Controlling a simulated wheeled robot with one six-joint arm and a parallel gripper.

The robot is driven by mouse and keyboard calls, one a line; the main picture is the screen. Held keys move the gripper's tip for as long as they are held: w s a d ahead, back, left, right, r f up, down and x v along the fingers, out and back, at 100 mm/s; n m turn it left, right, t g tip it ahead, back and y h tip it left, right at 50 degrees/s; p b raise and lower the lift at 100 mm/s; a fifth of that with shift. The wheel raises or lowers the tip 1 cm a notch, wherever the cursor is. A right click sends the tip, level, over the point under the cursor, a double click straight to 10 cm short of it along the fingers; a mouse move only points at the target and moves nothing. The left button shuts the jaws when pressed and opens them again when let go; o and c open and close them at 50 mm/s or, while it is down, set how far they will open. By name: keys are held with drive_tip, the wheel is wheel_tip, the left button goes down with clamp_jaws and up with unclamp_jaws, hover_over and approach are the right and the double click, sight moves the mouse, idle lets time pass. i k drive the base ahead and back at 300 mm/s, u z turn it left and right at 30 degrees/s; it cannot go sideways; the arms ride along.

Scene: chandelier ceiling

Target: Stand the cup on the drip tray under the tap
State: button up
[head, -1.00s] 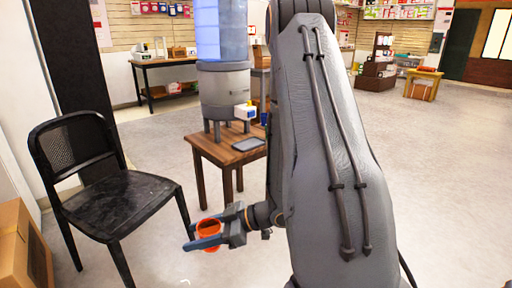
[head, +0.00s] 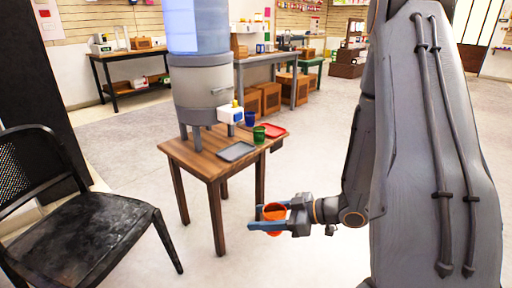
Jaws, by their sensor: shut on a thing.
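My gripper (head: 268,222) is shut on an orange cup (head: 274,212), in the lower middle of the head view. The cup is held in front of the small wooden table, apart from it and lower in the picture than its top. The grey drip tray (head: 236,152) lies flat on the table, with nothing on it. The white tap (head: 230,113) with a yellow top sticks out from the grey water dispenser (head: 199,88), above and behind the tray. My arm hides part of the room on the right.
The wooden table (head: 193,157) also holds a blue cup (head: 250,119), a green cup (head: 259,134) and a red tray (head: 274,131) right of the tap. A black chair (head: 95,235) stands at the left. The floor between chair and table is clear.

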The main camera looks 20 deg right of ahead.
sight(235, 151)
drive_tip(key=u, duration=0.2)
drive_tip(key=i, duration=1.1)
drive_tip(key=u, duration=0.2)
